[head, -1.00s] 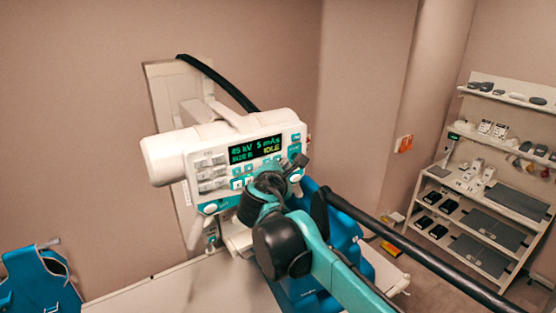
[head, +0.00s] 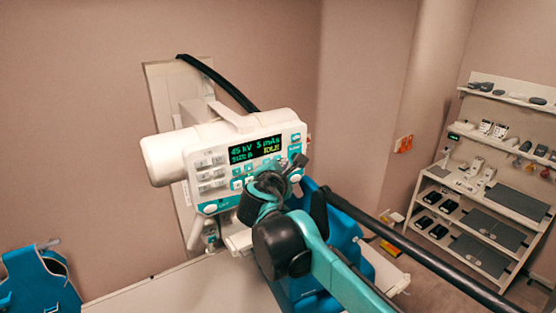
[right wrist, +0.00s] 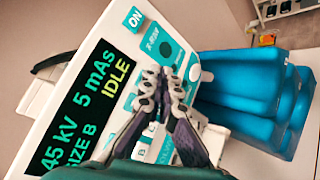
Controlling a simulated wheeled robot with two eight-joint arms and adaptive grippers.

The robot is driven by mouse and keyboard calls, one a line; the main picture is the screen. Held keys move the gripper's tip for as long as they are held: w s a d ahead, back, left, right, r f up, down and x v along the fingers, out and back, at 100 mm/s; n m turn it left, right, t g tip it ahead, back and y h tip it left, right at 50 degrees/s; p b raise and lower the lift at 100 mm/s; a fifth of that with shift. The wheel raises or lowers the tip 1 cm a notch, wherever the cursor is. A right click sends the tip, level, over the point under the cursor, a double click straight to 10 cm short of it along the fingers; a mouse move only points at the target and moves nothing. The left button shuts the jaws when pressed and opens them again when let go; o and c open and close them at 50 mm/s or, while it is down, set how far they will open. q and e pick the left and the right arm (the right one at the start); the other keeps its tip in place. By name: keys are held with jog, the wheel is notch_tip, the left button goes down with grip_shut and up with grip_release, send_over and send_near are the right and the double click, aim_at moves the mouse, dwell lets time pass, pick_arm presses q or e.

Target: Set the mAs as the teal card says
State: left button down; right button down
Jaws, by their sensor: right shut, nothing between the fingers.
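The white X-ray control panel (head: 205,172) hangs over the table in the head view. Its dark display (head: 255,150) reads 45 kV, 5 mAs, SIZE B, IDLE; the same display (right wrist: 82,100) is large in the right wrist view. My right gripper (head: 297,166) is in front of the panel's lower right part and covers some of its keys. In the right wrist view its fingertips (right wrist: 166,76) are together and empty, close to the teal and white keys; I cannot tell if they touch. I cannot make out a separate teal card. My left gripper is out of view.
A white table (head: 170,293) lies below the panel. Blue padding (right wrist: 250,85) is close to the right of the panel. A blue apron (head: 40,283) is at the lower left. A shelf unit (head: 470,190) with several items stands at the right.

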jog(key=shift+w+a, duration=0.1)
jog(key=shift+w+a, duration=0.15)
jog(key=shift+w, duration=0.05)
jog(key=shift+w+a, duration=0.2)
jog(key=shift+w, duration=0.1)
dwell(0.8)
jog(key=shift+s+d, duration=0.5)
jog(key=shift+s, duration=0.2)
jog(key=shift+s+d, duration=0.75)
jog(key=shift+s, duration=0.25)
jog(key=shift+s+d, duration=0.7)
jog(key=shift+s, duration=0.3)
